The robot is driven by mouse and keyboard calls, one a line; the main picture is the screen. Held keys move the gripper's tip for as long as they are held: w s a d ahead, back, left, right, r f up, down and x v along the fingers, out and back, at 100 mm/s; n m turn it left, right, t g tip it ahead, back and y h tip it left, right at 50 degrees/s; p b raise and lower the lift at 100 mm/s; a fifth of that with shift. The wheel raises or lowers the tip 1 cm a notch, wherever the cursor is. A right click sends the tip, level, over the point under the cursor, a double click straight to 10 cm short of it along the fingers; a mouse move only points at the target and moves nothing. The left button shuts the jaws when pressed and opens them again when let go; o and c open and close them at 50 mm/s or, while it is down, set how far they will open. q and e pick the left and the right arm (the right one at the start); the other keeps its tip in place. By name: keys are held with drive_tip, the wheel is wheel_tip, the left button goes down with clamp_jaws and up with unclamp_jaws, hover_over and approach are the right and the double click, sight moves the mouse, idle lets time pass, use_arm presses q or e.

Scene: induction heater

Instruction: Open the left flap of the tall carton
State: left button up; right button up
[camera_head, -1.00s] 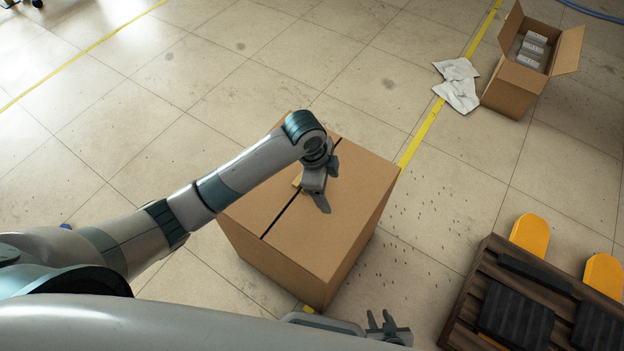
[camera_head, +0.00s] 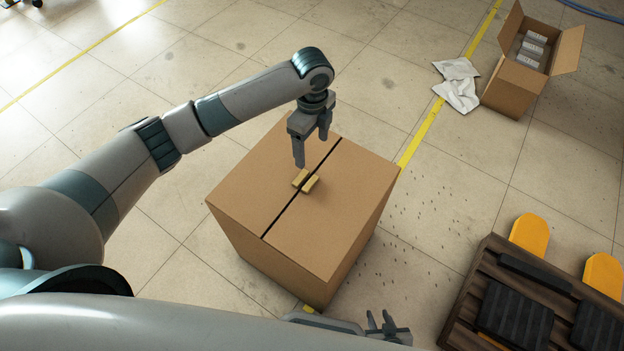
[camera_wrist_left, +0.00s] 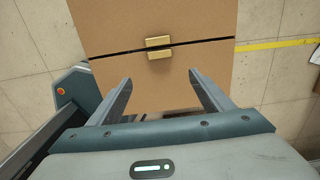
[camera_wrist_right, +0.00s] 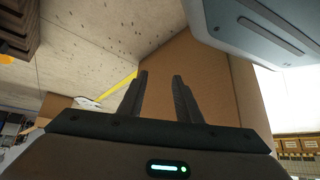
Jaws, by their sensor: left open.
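The tall carton (camera_head: 320,265) stands on the floor in the middle of the head view. Its top is closed, with a dark seam between the left flap (camera_head: 255,190) and the right flap (camera_head: 340,210). Two small yellow tabs (camera_head: 305,181) sit on either side of the seam; they also show in the left wrist view (camera_wrist_left: 158,47). My left gripper (camera_head: 312,150) is open and empty, pointing down above the carton top near the tabs. My right gripper (camera_head: 380,317) is open and empty, low beside the carton's near right side; its fingers face a carton wall in the right wrist view (camera_wrist_right: 225,90).
An open smaller carton (camera_head: 513,88) with white boxes stands at the back right beside white crumpled cloths (camera_head: 457,84). A dark pallet (camera_head: 465,310) with black pads and yellow parts is at the lower right. The floor left of the carton is clear.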

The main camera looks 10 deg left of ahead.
sight(312, 183)
use_arm(q)
drive_tip(key=shift+f, duration=0.1)
wheel_tip(312, 183, down, 16)
drive_tip(key=shift+f+p, duration=0.15)
drive_tip(key=shift+p, duration=0.25)
drive_tip(key=shift+f, duration=0.45)
use_arm(e)
drive_tip(key=shift+s+d+f+g, duration=0.2)
drive_tip(key=shift+s+d+f, duration=0.1)
drive_tip(key=shift+s, duration=0.3)
drive_tip(key=shift+s+d+f+g, duration=0.2)
drive_tip(key=shift+s+d+f, duration=0.1)
drive_tip(key=shift+s, duration=0.25)
use_arm(q)
drive_tip(key=shift+c, duration=0.5)
use_arm(e)
drive_tip(key=shift+w+r, duration=0.1)
use_arm(q)
drive_tip(key=c, duration=1.4)
